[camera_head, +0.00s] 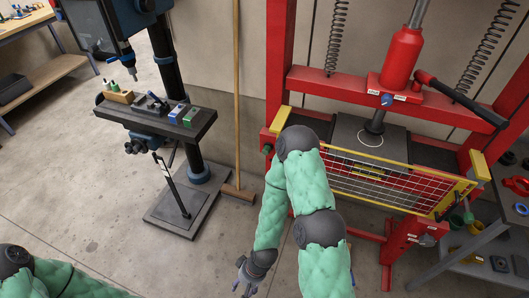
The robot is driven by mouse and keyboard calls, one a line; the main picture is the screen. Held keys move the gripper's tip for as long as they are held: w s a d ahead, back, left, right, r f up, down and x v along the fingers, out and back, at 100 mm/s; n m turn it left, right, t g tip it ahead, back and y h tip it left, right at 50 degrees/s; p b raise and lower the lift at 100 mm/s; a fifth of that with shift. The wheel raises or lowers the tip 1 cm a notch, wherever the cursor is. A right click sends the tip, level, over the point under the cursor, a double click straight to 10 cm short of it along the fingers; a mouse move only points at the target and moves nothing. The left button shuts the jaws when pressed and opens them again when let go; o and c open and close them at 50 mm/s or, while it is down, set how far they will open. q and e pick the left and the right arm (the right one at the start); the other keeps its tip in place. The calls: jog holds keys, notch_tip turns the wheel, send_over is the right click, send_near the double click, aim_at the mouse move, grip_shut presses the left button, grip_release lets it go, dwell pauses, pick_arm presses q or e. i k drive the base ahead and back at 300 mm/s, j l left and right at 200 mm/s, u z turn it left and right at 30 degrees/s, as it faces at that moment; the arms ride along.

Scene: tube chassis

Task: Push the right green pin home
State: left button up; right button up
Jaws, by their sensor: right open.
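A red press frame (279,60) carries a wire guard (390,182) with yellow edges across its front. A small green pin end (267,149) shows at the frame's left post, beside the yellow bracket there. At the right post, a small dark green piece (468,215) hangs near the guard's right end; I cannot tell how deep the pin sits there. My right gripper (243,288) is low at the bottom middle, open and empty, pointing down and far from the right post. My left arm shows at the bottom left, but its gripper is out of view.
A drill press with a dark table (155,118) holding small blocks stands at left. A broom (238,100) leans on the wall between the machines. A grey bench (470,262) with rings and cups stands at right. The floor at left is clear.

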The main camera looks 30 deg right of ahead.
aim_at(468, 217)
jog(key=z, duration=2.95)
jog(key=i+l+z, duration=0.15)
jog(key=z, duration=0.3)
jog(key=i, duration=0.1)
